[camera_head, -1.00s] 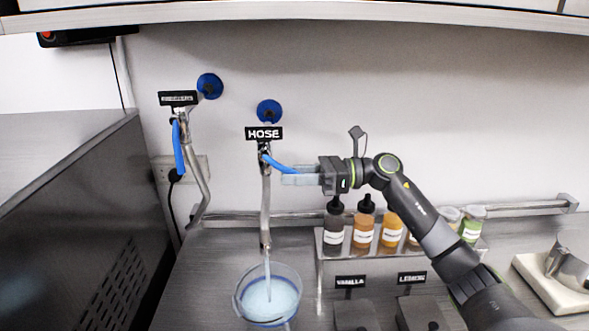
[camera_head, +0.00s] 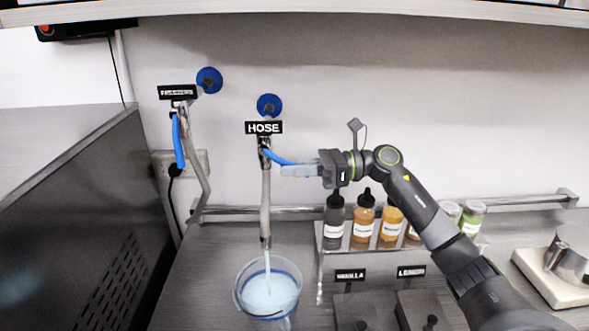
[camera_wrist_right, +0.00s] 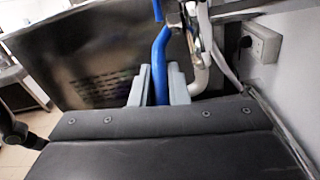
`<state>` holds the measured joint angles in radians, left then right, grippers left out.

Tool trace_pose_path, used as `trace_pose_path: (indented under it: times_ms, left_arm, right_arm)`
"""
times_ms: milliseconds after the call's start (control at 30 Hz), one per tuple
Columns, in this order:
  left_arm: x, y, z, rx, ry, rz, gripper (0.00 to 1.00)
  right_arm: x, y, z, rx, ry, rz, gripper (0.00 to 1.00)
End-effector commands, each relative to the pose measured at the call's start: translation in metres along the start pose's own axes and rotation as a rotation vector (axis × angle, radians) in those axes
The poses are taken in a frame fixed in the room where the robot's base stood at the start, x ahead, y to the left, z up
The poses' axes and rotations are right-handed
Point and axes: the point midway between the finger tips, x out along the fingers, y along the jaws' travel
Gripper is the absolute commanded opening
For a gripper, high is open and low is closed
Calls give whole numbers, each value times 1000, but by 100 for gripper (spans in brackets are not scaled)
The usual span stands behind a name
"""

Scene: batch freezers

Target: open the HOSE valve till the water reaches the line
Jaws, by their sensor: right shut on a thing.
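The HOSE valve's blue lever (camera_head: 274,157) sticks out to the right below the HOSE sign (camera_head: 264,128). My right gripper (camera_head: 292,171) is shut on the lever's outer end. The right wrist view shows the blue lever (camera_wrist_right: 159,62) between the two grey fingers. Water runs from the hose (camera_head: 266,205) into a clear bucket (camera_head: 238,294) on the counter. The pale blue water (camera_head: 268,294) stands a little below a dark blue line (camera_head: 292,272) around the bucket near its rim. My left gripper is not in view.
A second valve with its blue lever (camera_head: 178,140) hanging down is on the left. A rack (camera_head: 330,252) with several bottles stands below my right arm. A dark steel cabinet (camera_head: 90,230) is on the left. A white-based device (camera_head: 545,282) sits at the far right.

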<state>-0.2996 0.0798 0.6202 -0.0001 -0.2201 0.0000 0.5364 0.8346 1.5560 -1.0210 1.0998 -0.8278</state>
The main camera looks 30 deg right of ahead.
Motion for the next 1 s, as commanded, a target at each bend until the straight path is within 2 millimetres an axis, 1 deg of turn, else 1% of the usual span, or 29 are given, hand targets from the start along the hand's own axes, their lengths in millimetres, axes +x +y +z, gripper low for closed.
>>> trace_pose_path:
  times_ms: [300,600,800,1000]
  left_arm:
    - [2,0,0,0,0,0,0]
    - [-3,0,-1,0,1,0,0]
    - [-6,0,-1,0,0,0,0]
    - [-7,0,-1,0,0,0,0]
  right_arm:
    - [-6,2,13,-2,170,-27,0]
    - [-9,4,28,5,363,-56,0]
    - [-9,5,32,9,447,-68,0]
    - [-9,5,34,12,484,-74,0]
